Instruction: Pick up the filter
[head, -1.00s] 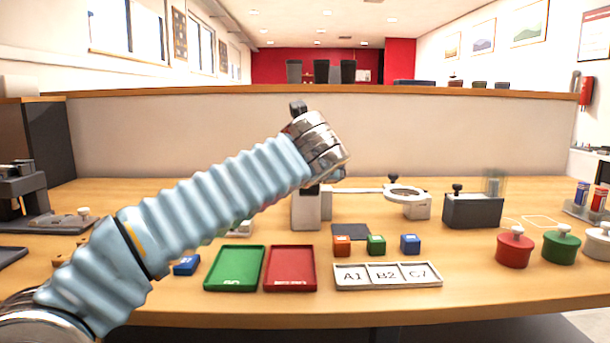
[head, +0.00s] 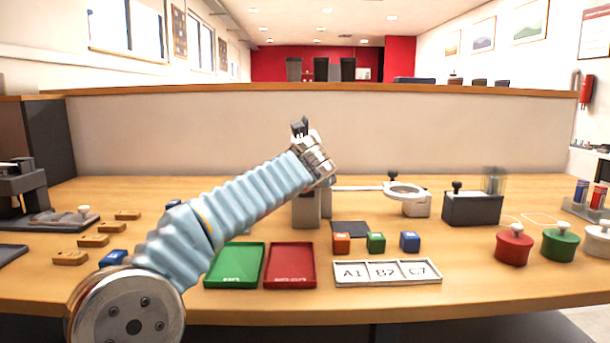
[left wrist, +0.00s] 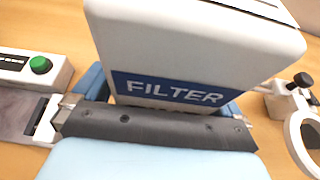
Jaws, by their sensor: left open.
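The filter (left wrist: 190,45) is a white box with a blue band lettered FILTER, large in the left wrist view. A pale upright box in the head view (head: 306,212), partly behind my arm, appears to be it. My left gripper (left wrist: 165,100) is open. Its dark bar lies across the near side of the filter, with pale blue finger parts showing at both sides of the box. The fingertips are hidden, and I cannot tell whether they touch it. In the head view the left hand (head: 326,178) is mostly hidden behind its wrist. My right gripper is not in view.
A ring magnifier (head: 404,191) stands right of the filter. A green-button device (left wrist: 38,66) lies to its left. In front are a green tray (head: 235,268), a red tray (head: 290,268), small cubes and a labelled tray (head: 387,283). A low partition (head: 450,135) closes the back.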

